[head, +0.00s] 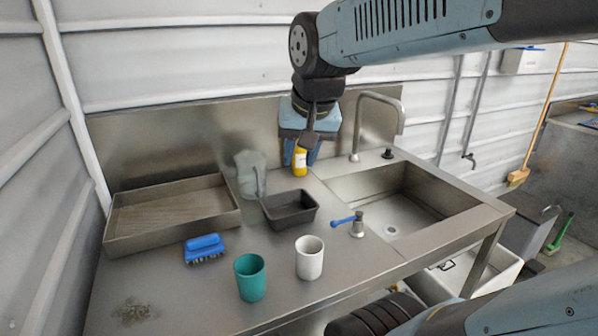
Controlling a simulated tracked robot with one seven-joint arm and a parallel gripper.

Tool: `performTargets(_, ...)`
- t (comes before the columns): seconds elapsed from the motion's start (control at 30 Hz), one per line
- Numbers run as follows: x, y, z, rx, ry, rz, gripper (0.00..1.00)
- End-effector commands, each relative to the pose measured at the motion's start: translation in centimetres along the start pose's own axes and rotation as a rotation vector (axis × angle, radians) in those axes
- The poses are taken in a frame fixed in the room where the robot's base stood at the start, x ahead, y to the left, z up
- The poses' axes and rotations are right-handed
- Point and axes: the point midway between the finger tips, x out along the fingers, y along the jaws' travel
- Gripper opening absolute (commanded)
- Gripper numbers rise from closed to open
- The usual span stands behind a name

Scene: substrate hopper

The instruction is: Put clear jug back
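The clear jug (248,177) stands upright on the steel counter, between the shallow steel tray and the dark grey tub. It is see-through and its outline is faint. My gripper (301,156) points down above the back of the counter, right of the jug and apart from it. Its two fingers show spaced apart, so it looks open. A yellow bottle (300,165) shows between and below the fingertips; it seems to stand behind them, and its top is hidden.
The steel tray (122,243) lies at the left and the dark tub (290,222) beside the jug. A blue brush (204,247), teal cup (250,282), white cup (309,261) and blue-handled valve (350,221) stand in front. The sink (400,210) and its tap (378,97) are right.

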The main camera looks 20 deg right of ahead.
Motion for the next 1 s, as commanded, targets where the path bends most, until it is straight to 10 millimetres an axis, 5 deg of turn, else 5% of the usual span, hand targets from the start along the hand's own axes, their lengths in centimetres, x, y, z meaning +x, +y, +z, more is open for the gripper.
performTargets(0.33,-0.2,1.7,4.7,-0.304,0.06,-0.016,0.33)
performTargets(1.0,-0.1,1.8,5.0,-0.325,0.062,-0.016,0.33)
